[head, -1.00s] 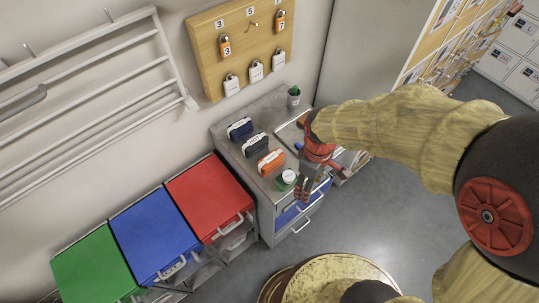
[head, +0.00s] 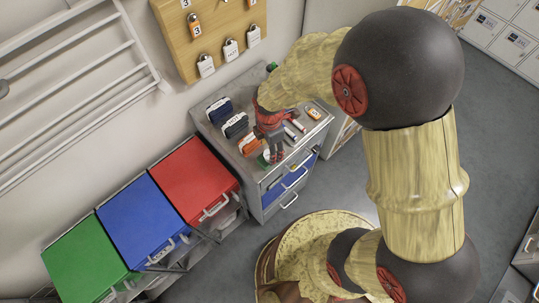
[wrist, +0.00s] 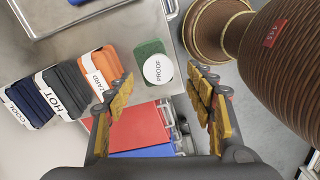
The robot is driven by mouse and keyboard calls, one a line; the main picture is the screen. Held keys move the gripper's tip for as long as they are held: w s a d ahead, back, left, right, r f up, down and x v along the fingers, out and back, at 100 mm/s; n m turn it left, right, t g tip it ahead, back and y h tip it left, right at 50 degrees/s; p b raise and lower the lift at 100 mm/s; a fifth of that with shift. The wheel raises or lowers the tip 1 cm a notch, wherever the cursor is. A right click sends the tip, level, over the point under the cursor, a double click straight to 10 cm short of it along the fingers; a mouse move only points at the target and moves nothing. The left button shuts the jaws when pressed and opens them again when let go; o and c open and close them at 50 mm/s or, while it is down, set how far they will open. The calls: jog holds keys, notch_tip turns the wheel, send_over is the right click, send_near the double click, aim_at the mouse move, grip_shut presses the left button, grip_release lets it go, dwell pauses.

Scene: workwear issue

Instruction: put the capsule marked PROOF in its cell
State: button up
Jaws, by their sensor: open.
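The capsule marked PROOF (wrist: 158,69) shows a round white face with its label beside a green body (wrist: 150,48), on the grey cabinet top. In the head view it is partly hidden behind my gripper, with a bit of green and white showing (head: 264,157). My gripper (wrist: 160,82) is open and empty. Its fingers lie on either side of the PROOF capsule in the wrist view, and I cannot tell the remaining distance. I cannot make out the cell.
Red (head: 195,180), blue (head: 145,222) and green (head: 85,263) lidded bins stand left of the cabinet. A padlock board (head: 190,62) hangs behind.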

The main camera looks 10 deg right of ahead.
notch_tip(320, 180, down, 4)
jog(key=shift+w+f, duration=0.15)
jog(key=shift+f, duration=0.1)
jog(key=shift+c, duration=0.5)
jog(key=c, duration=1.1)
jog(key=shift+c, duration=0.2)
jog(key=shift+r, duration=0.15)
